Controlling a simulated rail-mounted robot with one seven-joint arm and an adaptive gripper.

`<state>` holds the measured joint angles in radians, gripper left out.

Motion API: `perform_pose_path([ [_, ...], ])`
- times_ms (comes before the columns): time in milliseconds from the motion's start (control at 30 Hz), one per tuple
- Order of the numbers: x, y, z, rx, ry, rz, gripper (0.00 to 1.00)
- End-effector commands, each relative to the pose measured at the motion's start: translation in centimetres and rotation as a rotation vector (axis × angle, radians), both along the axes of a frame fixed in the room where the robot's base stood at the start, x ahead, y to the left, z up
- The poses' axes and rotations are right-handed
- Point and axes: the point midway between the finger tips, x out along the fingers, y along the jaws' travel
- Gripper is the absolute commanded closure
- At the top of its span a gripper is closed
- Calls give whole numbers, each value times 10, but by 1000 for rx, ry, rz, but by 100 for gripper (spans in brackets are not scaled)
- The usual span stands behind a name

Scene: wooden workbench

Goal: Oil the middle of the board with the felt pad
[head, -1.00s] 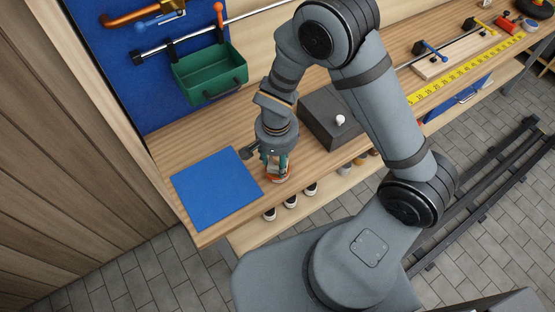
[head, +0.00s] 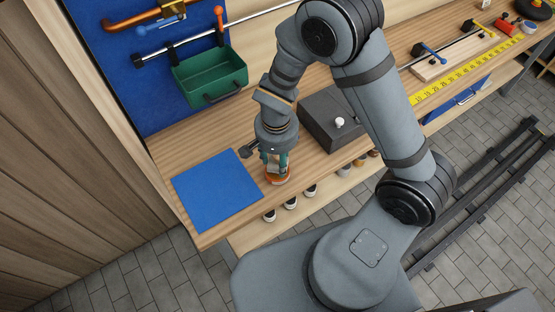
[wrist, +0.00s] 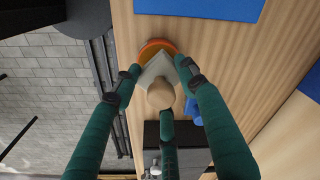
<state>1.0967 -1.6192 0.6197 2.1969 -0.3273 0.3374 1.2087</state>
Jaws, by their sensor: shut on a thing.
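My gripper (head: 275,168) points down near the front edge of the bench. In the wrist view its green fingers (wrist: 160,92) are closed around the round wooden knob (wrist: 161,97) of the felt pad (wrist: 158,70), a pale squared block. An orange dish (wrist: 155,46) shows just beyond and under the pad; it also shows below my fingers in the head view (head: 279,182). The fingers partly hide pad and dish, so I cannot tell whether they touch. A pale wooden board (head: 455,60), with clamps on it, lies far off at the upper right.
A blue mat (head: 217,190) lies left of my gripper. A dark grey box (head: 330,118) with a white knob stands to the right. A green bin (head: 210,78) hangs at the back. A yellow ruler (head: 470,72) runs along the front edge near the board.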

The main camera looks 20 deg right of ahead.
Motion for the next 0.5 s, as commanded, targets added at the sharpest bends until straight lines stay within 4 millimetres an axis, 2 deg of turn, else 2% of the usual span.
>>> perform_pose_path([
  [100, 1, 1, 14, 1, -2, -1, 83],
  [500, 1, 0, 47, 1, -2, -1, 83],
])
